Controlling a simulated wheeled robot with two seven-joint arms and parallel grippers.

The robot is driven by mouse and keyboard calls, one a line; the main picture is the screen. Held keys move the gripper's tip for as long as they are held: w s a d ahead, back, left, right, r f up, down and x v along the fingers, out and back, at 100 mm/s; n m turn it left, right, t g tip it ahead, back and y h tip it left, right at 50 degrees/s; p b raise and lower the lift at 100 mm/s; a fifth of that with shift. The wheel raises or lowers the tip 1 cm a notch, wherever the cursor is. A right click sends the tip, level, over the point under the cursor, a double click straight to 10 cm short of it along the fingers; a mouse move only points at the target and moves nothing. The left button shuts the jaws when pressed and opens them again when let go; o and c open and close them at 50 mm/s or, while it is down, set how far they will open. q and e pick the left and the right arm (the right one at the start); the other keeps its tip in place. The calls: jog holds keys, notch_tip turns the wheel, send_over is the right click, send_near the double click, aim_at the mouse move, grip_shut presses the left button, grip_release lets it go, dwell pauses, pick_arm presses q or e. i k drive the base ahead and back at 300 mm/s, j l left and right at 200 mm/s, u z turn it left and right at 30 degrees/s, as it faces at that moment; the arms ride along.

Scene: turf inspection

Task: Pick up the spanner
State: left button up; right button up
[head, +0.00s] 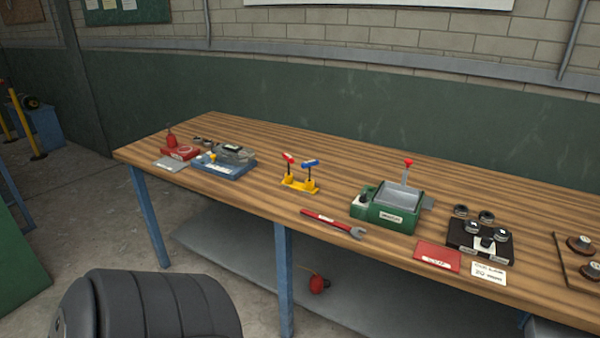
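The spanner (333,223) lies flat on the wooden workbench (270,197), near its front edge. It has a red handle pointing left and a grey open jaw at its right end. It lies in front of the yellow stand and to the left of the green box. Nothing touches it that I can see. Neither of my grippers shows in the head view.
A yellow stand (300,185) with red and blue handles is behind the spanner. A green box (390,213) with a red-topped lever stands to its right. A red card (437,256), a white card (488,273) and a black block (467,237) are further right. A blue tray (226,171) is left.

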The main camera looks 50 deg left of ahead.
aim_at(354, 231)
jog(key=u, duration=1.5)
